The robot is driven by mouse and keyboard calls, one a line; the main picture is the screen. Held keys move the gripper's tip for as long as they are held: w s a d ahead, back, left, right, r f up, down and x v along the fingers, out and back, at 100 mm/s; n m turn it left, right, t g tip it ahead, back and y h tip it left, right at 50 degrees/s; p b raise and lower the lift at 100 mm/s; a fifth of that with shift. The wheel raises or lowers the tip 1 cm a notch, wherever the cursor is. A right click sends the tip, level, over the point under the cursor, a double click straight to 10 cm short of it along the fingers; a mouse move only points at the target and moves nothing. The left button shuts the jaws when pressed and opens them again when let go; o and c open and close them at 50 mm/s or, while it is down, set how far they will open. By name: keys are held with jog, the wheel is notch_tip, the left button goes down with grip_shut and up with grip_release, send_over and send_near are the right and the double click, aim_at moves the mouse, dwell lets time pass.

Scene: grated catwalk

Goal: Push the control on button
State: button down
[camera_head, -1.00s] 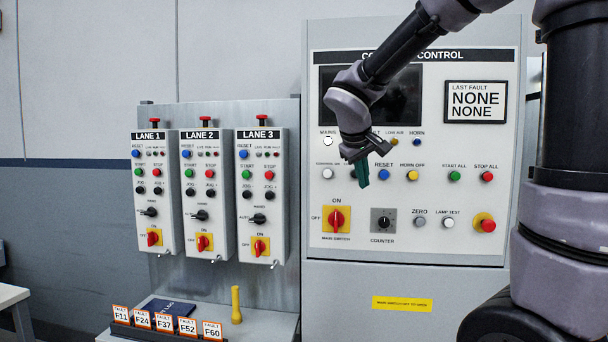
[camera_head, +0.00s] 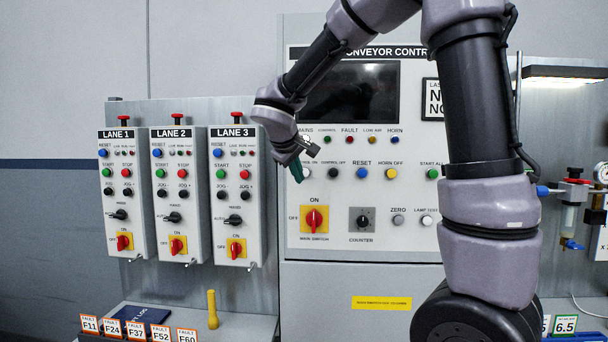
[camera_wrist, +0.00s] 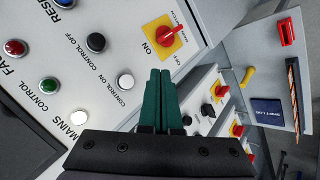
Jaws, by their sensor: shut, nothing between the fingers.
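The control on button (camera_wrist: 125,81) is a round white button on the conveyor control panel, with its label beside it in the wrist view. In the head view my gripper's fingers partly cover its area. My gripper (camera_wrist: 160,73) is shut and empty, its two green fingers side by side. In the wrist view the fingertips lie to the right of the button; I cannot tell how far they are from the panel. In the head view the gripper (camera_head: 297,170) is in front of the panel's left edge, above the main switch.
The black control off button (camera_wrist: 96,43) is a neighbour in the same row. The red main switch (camera_head: 314,219) sits below. Three lane boxes (camera_head: 236,200) stand left of the panel. A yellow handle (camera_head: 212,309) stands on the shelf below them.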

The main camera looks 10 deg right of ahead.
jog(key=w+d, duration=0.2)
jog(key=w, duration=0.5)
jog(key=shift+w+d, duration=0.3)
jog(key=shift+w, duration=0.1)
dwell(1.7)
jog(key=shift+w+d, duration=0.1)
jog(key=shift+w, duration=0.2)
jog(key=shift+w+d, duration=0.25)
jog(key=shift+w, duration=0.5)
dwell(0.9)
jog(key=shift+s, duration=0.1)
jog(key=shift+s+a, duration=0.2)
jog(key=shift+s, duration=0.35)
jog(key=shift+s+a, duration=0.15)
jog(key=shift+s, duration=0.4)
jog(key=shift+s+a, duration=0.25)
jog(key=shift+s, duration=0.55)
jog(key=shift+s+a, duration=0.3)
jog(key=shift+s, duration=0.5)
jog(key=shift+s+a, duration=0.25)
jog(key=shift+s, duration=0.55)
